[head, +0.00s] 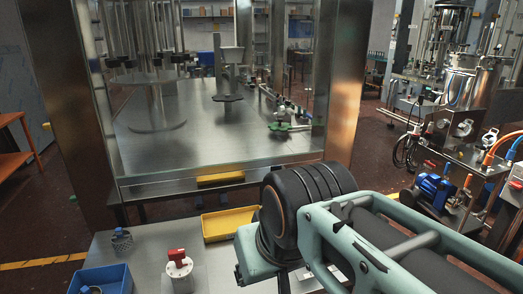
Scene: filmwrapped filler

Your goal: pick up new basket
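No object is marked as the new basket, so I cannot tell which one it is. A small grey, mesh-like cup (122,242) with something blue on top stands at the left of the metal table. A yellow open tray (214,236) lies at the table's back middle, its right end hidden behind my arm. A blue open bin (78,279) sits at the front left, cut off by the lower edge, with a small dark item inside. My arm's teal and black links fill the lower right. My gripper's fingers do not show.
A white round fitting with a red valve-like top (180,264) stands on the metal table (150,240) between bin and tray. Behind is a large steel-framed machine (190,130) with a yellow piece (221,178) on its front edge. Pumps and piping (435,190) stand right.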

